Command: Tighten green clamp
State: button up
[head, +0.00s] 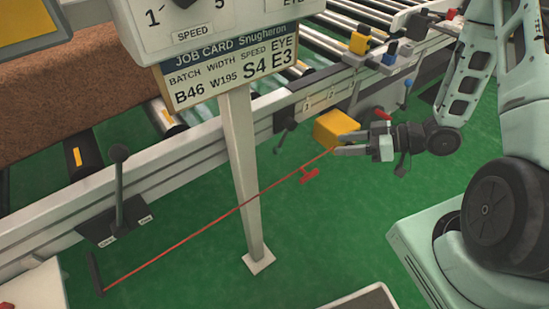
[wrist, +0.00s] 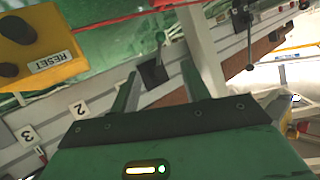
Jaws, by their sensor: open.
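I cannot make out a green clamp in either view. On the rail at the upper right of the head view stand a yellow block (head: 359,43) and a blue block (head: 391,48), each with dark parts. My gripper (head: 337,150) is beside the yellow box (head: 334,128), pointing left. In the wrist view my gripper (wrist: 160,72) has its two fingers apart with nothing between them. A small lever on a dark plate (wrist: 152,72) shows beyond the fingertips. The yellow box, labelled RESET, is at the wrist view's upper left (wrist: 35,45).
A white post (head: 240,170) carries the job card (head: 232,72). A lever (head: 118,185) stands at left, before a brown mattress-like block (head: 75,100). Rollers lie behind the rail.

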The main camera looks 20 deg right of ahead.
aim_at(282, 140)
jog(key=b+x, duration=0.2)
jog(key=x, duration=1.5)
jog(key=shift+a, duration=0.2)
jog(key=shift+r, duration=0.1)
grip_shut()
